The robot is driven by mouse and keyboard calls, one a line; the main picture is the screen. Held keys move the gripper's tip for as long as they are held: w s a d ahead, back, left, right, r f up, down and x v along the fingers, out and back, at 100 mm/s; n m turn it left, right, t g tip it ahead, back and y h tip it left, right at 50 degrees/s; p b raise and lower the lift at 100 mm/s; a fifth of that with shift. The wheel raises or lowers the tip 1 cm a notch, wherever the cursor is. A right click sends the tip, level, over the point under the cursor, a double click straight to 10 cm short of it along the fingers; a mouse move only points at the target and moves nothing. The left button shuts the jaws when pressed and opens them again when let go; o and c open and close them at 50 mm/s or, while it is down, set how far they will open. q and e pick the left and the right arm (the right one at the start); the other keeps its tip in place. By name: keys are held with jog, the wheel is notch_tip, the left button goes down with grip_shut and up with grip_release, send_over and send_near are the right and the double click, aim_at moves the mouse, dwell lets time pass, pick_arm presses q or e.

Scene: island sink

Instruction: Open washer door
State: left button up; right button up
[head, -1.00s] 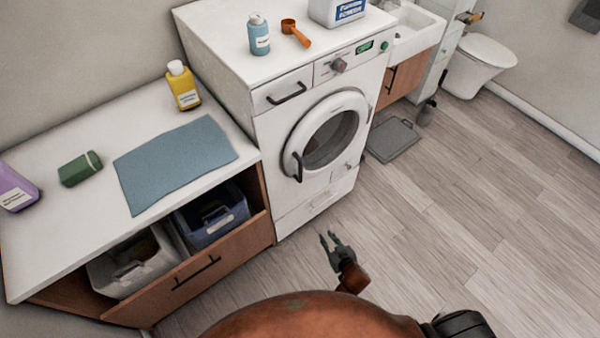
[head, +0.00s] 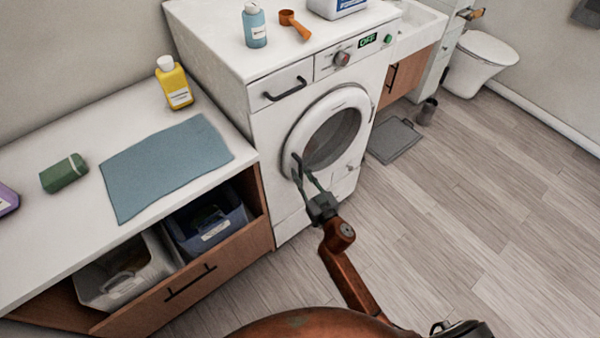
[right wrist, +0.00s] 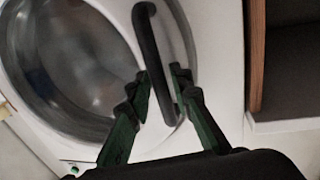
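The white washer (head: 270,122) stands beside the counter. Its round glass door (head: 333,135) looks shut. The dark door handle (right wrist: 147,35) is a vertical bar near the door's edge, clear in the right wrist view; in the head view my fingers partly cover it. My right gripper (head: 305,176) is at the handle. In the right wrist view its fingers (right wrist: 160,75) are spread, one on each side of the handle's bar, with a gap on the left side. Whether the right finger touches the bar I cannot tell. My left gripper is not in view.
A blue bottle (head: 255,28), an orange scoop (head: 294,22) and a white container stand on the washer. The left counter holds a blue cloth (head: 165,165) and a yellow bottle (head: 174,84). Its open drawer (head: 180,295) juts out beside the washer. The floor (head: 470,210) to the right is mostly clear.

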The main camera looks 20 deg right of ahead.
jog(key=shift+w, duration=0.35)
jog(key=shift+c, duration=0.6)
grip_shut()
